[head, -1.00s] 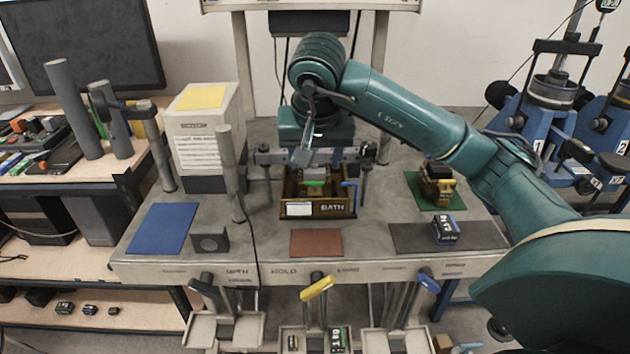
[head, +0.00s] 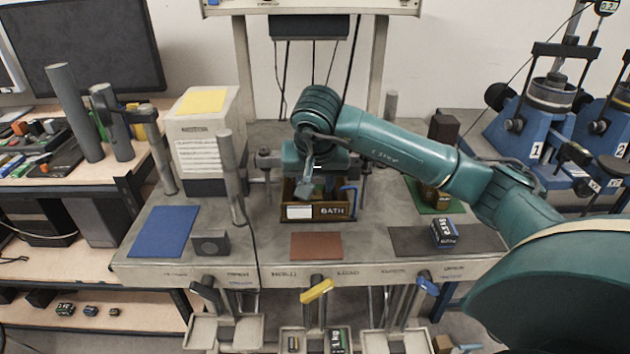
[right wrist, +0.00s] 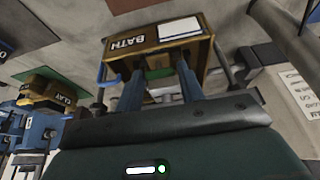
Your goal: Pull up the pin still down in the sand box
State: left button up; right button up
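A small brown open box (head: 332,211) lettered BATH stands at the back middle of the bench, with a white label on its front and a blue bent handle (head: 351,190) at its right end. It also shows in the right wrist view (right wrist: 145,42). My right gripper (head: 309,190) points down at the box; its two fingers (right wrist: 160,68) are spread apart, with nothing seen gripped between them. The arm hides much of the box's inside. I see no box clearly marked sand, and no pin can be made out now. My left gripper is not in view.
A brown mat (head: 316,246) lies in front of the box. A blue mat (head: 162,231) and a dark holed block (head: 210,243) are left. A labelled dark block (head: 444,233) and a partly hidden yellow-black block (head: 430,196) are right. Posts (head: 231,175) stand near the box.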

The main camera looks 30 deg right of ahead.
grip_shut()
jog(key=shift+r, duration=0.85)
jog(key=shift+o, duration=1.9)
grip_release()
jog(key=v, duration=1.3)
jog(key=shift+p, duration=0.45)
